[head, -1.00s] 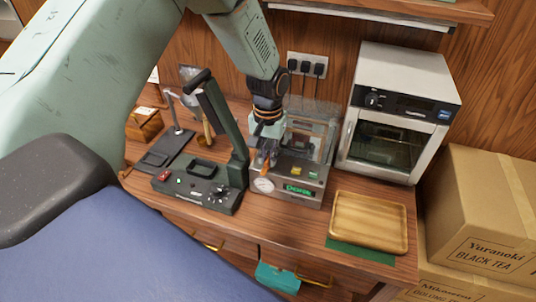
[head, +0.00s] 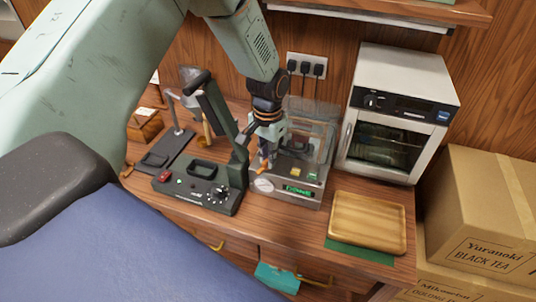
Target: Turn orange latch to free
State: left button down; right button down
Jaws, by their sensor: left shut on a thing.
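The orange latch (head: 262,169) is on the front left of a grey machine (head: 283,206) with a clear cover (head: 318,135), a round dial and a green display. My left gripper (head: 265,156) points down from above and is shut on the orange latch. Its fingers hide part of the latch. My right gripper is not in view.
A dark press-like device (head: 200,190) with an upright arm stands close on the left. A wooden tray (head: 368,220) lies on a green mat at the right front. A silver oven (head: 400,110) stands behind it. Cardboard boxes (head: 485,215) are at the right.

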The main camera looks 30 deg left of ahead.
pick_arm(q)
jog(key=m, duration=0.3)
jog(key=shift+m, duration=0.4)
jog(key=m, duration=0.3)
jog(key=shift+w+r+m, duration=0.1)
jog(key=shift+m, duration=0.2)
jog(key=m, duration=0.3)
jog(key=shift+m, duration=1.9)
jog(key=c, duration=1.6)
grip_release()
jog(key=shift+c, duration=0.2)
jog(key=shift+o, duration=1.2)
